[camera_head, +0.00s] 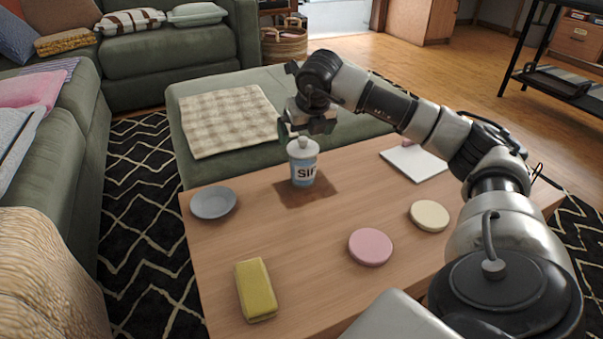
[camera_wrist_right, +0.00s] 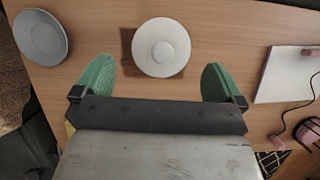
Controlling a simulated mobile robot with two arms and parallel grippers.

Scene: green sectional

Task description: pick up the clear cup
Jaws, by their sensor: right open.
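The cup (camera_head: 303,168) stands upright on a brown square mat (camera_head: 322,192) on the wooden table. It has a white domed lid and a pale blue body with dark "SIP" lettering; it does not look clear. In the right wrist view its round lid (camera_wrist_right: 161,47) shows from above, ahead of the fingers and between their lines. My right gripper (camera_head: 303,128) is just above and behind the cup in the head view. Its green fingers (camera_wrist_right: 157,80) are open with nothing between them. My left gripper is not in view.
The table (camera_head: 223,250) also holds a grey dish (camera_head: 213,202), a yellow block (camera_head: 256,290), a pink disc (camera_head: 370,247), a cream disc (camera_head: 429,216) and a white pad (camera_head: 413,162). A green sofa section (camera_head: 225,83) stands behind.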

